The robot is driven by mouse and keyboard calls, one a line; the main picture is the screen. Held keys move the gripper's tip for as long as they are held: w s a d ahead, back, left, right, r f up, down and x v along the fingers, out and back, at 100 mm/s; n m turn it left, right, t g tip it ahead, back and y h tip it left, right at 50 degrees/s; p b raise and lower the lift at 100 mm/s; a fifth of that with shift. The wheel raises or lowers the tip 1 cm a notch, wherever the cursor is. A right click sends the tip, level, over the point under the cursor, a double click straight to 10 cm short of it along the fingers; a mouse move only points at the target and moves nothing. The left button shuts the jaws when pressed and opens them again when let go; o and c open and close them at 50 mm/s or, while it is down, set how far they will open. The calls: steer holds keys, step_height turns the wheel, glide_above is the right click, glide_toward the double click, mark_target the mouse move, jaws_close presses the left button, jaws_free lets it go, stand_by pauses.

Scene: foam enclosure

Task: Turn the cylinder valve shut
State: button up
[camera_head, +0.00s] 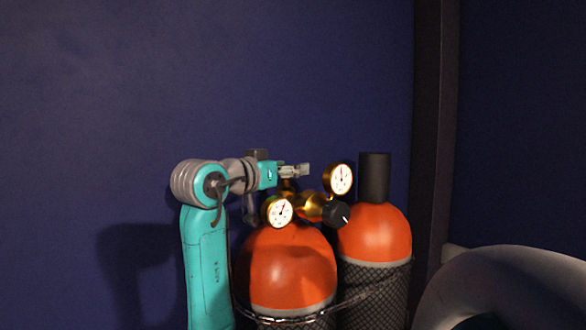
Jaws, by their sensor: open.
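An orange cylinder (287,268) stands upright at the lower centre in the head camera view. A brass valve and regulator (312,207) sits on its top, with two round white-faced gauges, one at the left (278,211) and one at the upper right (340,179). A black knob (336,214) with a white mark sticks out on the right of the brass body. My gripper (303,169) is open, just above the brass fitting and left of the upper gauge. It points right and appears empty. I cannot tell whether it touches the fitting, and my gripper partly hides the fitting's top.
A second orange cylinder (375,235) with a black cap (375,178) stands close on the right. A chain (350,303) runs around the cylinders. A dark post (434,130) and a grey curved object (510,290) are farther right. The space above is clear before the blue wall (200,80).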

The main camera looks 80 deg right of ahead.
steer(key=shift+x, duration=0.8)
steer(key=shift+c, duration=0.3)
steer(key=c, duration=0.9)
